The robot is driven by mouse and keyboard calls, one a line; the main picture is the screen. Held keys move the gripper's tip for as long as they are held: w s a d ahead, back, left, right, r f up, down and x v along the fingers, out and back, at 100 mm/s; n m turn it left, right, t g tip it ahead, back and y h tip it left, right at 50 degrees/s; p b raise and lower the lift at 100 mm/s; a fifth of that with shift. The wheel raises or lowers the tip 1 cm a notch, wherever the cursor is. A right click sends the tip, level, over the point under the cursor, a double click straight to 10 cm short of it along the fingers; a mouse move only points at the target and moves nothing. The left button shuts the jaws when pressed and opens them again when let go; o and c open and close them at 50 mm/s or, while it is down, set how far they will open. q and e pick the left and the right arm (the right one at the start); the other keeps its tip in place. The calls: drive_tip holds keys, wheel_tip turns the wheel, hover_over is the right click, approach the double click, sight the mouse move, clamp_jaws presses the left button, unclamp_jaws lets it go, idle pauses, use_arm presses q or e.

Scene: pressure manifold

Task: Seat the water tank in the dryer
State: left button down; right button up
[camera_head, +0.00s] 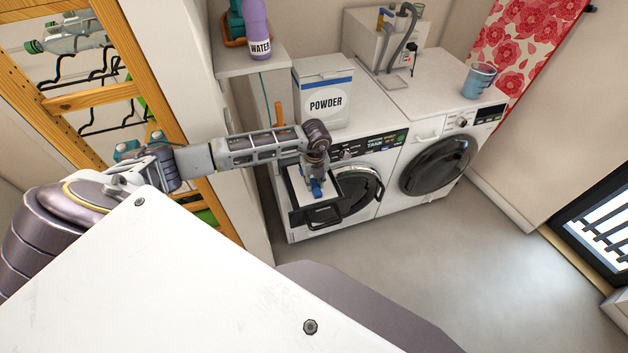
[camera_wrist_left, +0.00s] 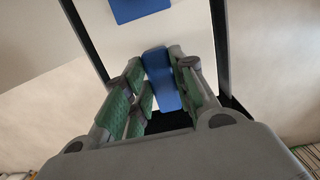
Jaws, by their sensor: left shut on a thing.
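The left machine, the dryer (camera_head: 365,212), has a dark-framed drawer (camera_head: 300,217) pulled out at its upper left. The white water tank (camera_head: 296,182) shows within the dark frame, partly hidden by my gripper. My left gripper (camera_head: 316,185) points down over it, shut on the tank's blue handle. In the left wrist view, the green pads of my left gripper (camera_wrist_left: 160,75) are on both sides of the blue handle (camera_wrist_left: 160,82). The tank's white top (camera_wrist_left: 172,35) lies between two dark rails. I cannot tell how deep it sits. My right gripper is out of view.
A POWDER box (camera_head: 323,92) stands on the dryer, just behind my left arm. A second front-loading machine (camera_head: 437,160) stands to the right, with a blue cup (camera_head: 479,80) on top. A wooden rack (camera_head: 95,100) is at the left. The floor in front (camera_head: 440,240) is clear.

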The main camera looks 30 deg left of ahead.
use_arm(q)
drive_tip(key=c, duration=1.2)
unclamp_jaws()
drive_tip(key=shift+o, duration=0.2)
wheel_tip(320, 180, up, 12)
drive_tip(key=b, duration=0.1)
drive_tip(key=shift+s+d, duration=0.35)
